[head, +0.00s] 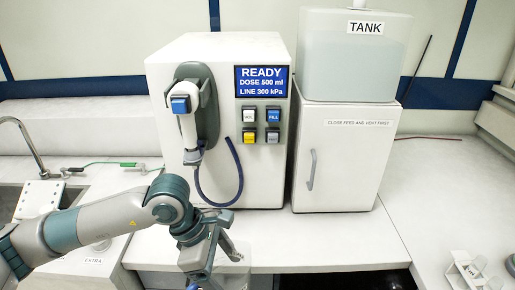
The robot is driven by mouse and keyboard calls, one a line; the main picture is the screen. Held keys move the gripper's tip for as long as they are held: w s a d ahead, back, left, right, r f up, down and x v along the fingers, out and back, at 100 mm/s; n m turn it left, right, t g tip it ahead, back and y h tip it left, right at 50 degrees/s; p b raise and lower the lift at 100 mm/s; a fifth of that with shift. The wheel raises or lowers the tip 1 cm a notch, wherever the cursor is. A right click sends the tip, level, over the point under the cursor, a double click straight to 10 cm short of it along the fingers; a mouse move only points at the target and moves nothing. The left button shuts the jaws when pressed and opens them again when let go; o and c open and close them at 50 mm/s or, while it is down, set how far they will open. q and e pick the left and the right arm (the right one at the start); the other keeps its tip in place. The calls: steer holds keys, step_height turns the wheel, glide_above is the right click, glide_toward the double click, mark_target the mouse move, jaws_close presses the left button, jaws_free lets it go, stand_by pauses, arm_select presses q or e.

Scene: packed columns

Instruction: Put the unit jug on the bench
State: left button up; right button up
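My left arm comes in from the left, and its gripper (205,265) points down in front of the white dispensing unit, over the bench's front edge. A pale, partly clear shape (235,250) shows just right of the gripper; it may be the unit jug, but the arm and the picture's lower edge hide much of it. I cannot tell whether the fingers are closed on it. The bench (345,240) has bare white top in front of the cabinet. My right gripper is not in view.
The dispensing unit (265,180) has a nozzle, a hanging blue hose (238,180) and a screen reading READY, DOSE 500 ml, LINE 300 kPa. A tank (345,65) sits on a white cabinet (340,160). A labelled clear container (465,270) stands lower right. A sink tap (38,155) is left.

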arm_select(q)
steer(key=a+f+m+g+y+b, duration=0.1)
steer(key=a+m+g+y, duration=0.1)
steer(key=a+m, duration=0.5)
steer(key=s+a+m+g+y+b, duration=0.1)
steer(key=a+m+g+y+b, duration=0.1)
steer(key=a+m, duration=0.5)
steer(key=shift+f+m+y, duration=0.3)
steer(key=shift+f+m, duration=0.05)
steer(key=shift+m, duration=1.35)
steer(key=shift+d, duration=0.1)
stand_by(2.0)
stand_by(0.7)
stand_by(0.3)
stand_by(0.4)
